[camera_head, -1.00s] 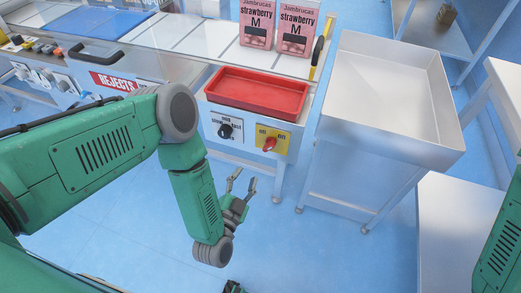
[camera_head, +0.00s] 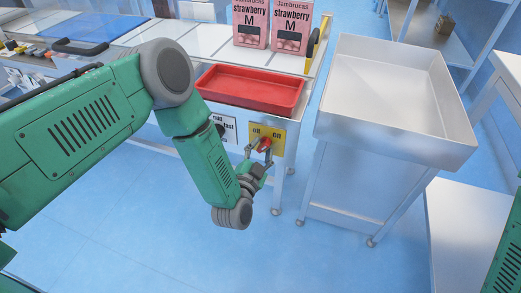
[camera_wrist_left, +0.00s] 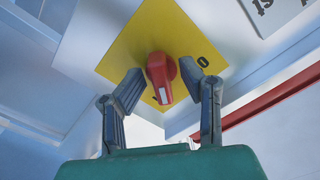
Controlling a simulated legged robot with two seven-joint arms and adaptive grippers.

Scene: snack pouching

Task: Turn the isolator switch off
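The isolator switch is a red knob (camera_head: 265,144) on a yellow plate (camera_head: 277,135) marked "off" and "on", on the front of the machine. In the left wrist view the red knob (camera_wrist_left: 161,76) stands out from the yellow plate (camera_wrist_left: 185,30), its white-marked end pointing down. My left gripper (camera_head: 258,154) is at the knob. In the left wrist view its two fingers (camera_wrist_left: 164,88) are open, one on each side of the knob, with a visible gap on the right. Contact on the left is hard to tell. My right gripper is out of view.
A speed dial plate (camera_head: 229,127) is left of the switch, partly hidden by my left arm. A red tray (camera_head: 250,103) sits above, with two pink strawberry boxes (camera_head: 290,25) behind it.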

